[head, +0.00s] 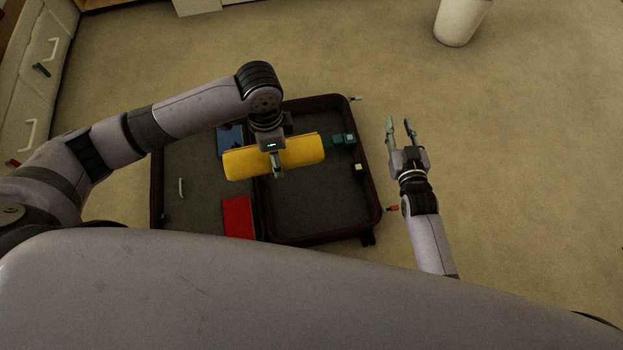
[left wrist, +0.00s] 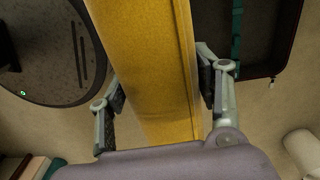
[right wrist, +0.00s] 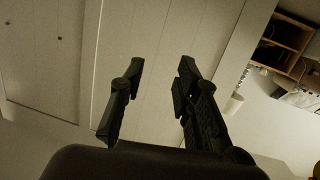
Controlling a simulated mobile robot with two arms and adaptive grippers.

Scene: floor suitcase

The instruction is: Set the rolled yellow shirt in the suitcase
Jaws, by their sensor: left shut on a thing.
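The rolled yellow shirt (head: 303,150) is held across the middle of the open suitcase (head: 310,226), above the divide between its two halves. My left gripper (head: 277,164) is shut on the roll near its middle. In the left wrist view the yellow shirt (left wrist: 160,65) runs between the two fingers of my left gripper (left wrist: 160,88). I cannot tell exactly how high the roll is above the case. My right gripper (head: 402,128) is open and empty, to the right of the suitcase; its spread fingers also show in the right wrist view (right wrist: 156,80).
A red item (head: 238,217) and a blue item (head: 230,139) lie in the left half. A teal item (head: 344,139) and a small white item (head: 358,167) are at the right half's edge. A white bin (head: 460,22) stands far right. Drawers (head: 40,75) stand at left.

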